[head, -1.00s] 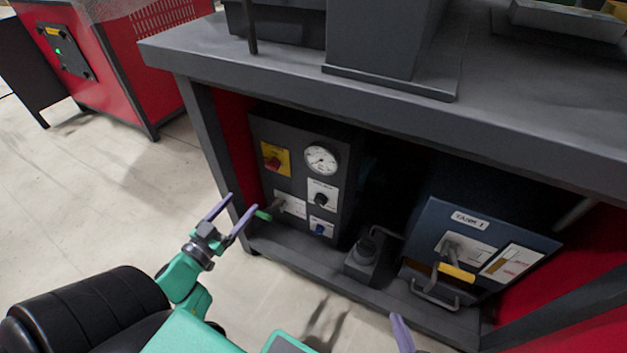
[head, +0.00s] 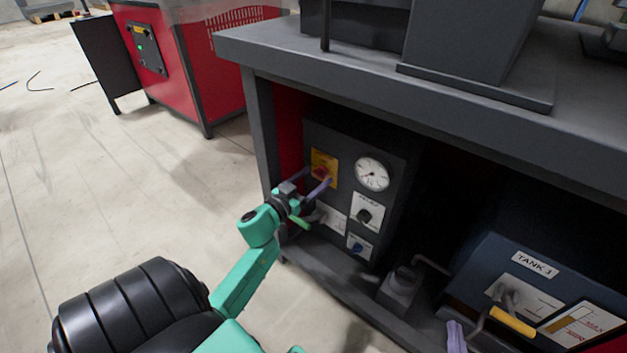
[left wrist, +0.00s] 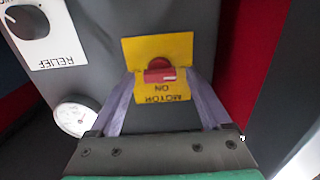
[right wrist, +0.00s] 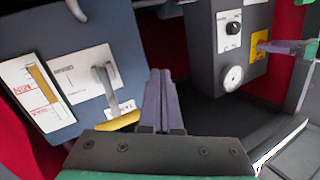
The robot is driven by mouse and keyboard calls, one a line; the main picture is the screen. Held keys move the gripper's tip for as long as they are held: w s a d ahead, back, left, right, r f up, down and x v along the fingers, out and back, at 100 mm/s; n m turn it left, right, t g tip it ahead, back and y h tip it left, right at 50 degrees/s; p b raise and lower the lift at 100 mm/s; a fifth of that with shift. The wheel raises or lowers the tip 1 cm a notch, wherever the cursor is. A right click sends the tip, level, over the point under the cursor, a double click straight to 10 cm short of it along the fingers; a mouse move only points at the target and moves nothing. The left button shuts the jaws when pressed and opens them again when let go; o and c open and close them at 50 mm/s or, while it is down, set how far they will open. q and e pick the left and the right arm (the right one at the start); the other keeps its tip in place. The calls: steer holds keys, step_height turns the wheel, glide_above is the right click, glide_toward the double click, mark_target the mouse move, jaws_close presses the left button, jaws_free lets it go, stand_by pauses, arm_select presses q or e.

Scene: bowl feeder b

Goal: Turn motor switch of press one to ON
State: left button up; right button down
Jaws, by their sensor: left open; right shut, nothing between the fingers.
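The motor switch is a red knob (left wrist: 158,72) on a yellow plate (head: 327,160) on the dark control panel under the bench. In the left wrist view the plate appears upside down and reads MOTOR and ON. The knob's bar lies crosswise between the finger directions there. My left gripper (head: 312,176) is open at the switch, with one purple finger on each side of the knob; contact cannot be told. My right gripper (right wrist: 158,78) is shut and empty in front of the tank. Its fingertips show at the head view's bottom edge (head: 456,337).
The panel also holds a round gauge (head: 373,174), a relief knob (head: 365,215) and a blue switch (head: 358,247). A blue tank (head: 480,258) labelled TANK 1 with a yellow-gripped handle (head: 512,321) stands at right. The bench top (head: 360,75) overhangs.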

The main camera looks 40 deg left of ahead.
arm_select(q)
jaws_close()
